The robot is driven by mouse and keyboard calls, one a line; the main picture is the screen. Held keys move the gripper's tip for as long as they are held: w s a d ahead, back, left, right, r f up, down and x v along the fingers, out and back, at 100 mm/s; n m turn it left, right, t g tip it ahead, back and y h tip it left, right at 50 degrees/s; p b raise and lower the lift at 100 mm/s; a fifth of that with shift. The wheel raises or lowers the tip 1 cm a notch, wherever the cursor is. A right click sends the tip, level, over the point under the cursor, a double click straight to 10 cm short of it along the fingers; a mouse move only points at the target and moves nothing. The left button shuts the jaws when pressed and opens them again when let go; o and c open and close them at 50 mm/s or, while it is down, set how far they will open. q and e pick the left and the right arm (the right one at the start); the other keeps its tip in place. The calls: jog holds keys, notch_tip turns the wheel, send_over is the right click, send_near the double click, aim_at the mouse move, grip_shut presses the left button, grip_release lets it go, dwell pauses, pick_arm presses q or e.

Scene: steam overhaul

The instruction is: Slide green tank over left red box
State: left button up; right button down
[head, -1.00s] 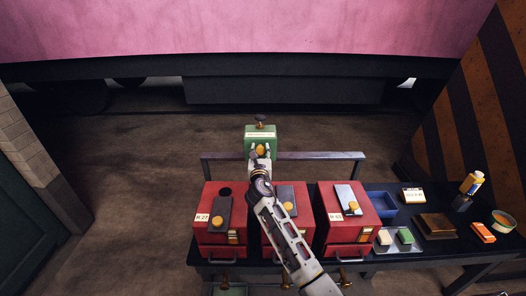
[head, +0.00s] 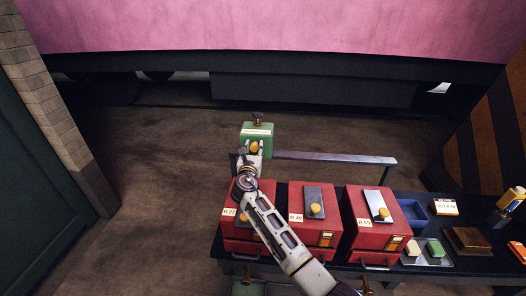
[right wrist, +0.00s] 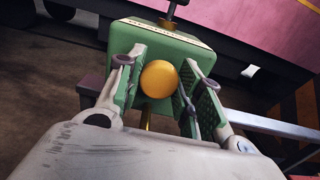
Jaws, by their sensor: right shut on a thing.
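The green tank (head: 257,131), with a dark knob on top and a label strip, is held up at the rail's left end, beyond the left red box (head: 232,215). My right gripper (head: 254,151) is shut on the tank at its round yellow knob (head: 254,146). In the right wrist view the fingers stand on both sides of the yellow knob (right wrist: 159,79), with the tank (right wrist: 150,45) behind it.
A metal rail (head: 335,159) runs behind the boxes. The floor left of the bench is clear.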

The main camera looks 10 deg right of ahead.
jog(key=shift+a, duration=0.35)
jog(key=c, duration=1.4)
grip_release()
jog(key=shift+r, duration=0.1)
jog(key=o, duration=0.4)
jog(key=shift+w+a, duration=0.15)
jog(key=shift+a, duration=0.05)
pick_arm(q)
jog(key=shift+w+d, duration=0.1)
jog(key=shift+d, duration=0.2)
pick_arm(e)
jog(key=shift+o, duration=0.2)
pick_arm(q)
jog(key=shift+a, duration=0.1)
pick_arm(e)
jog(key=shift+d, duration=0.1)
pick_arm(q)
jog(key=shift+a, duration=0.15)
pick_arm(e)
jog(key=v, duration=1.2)
pick_arm(q)
jog(key=shift+s, duration=0.2)
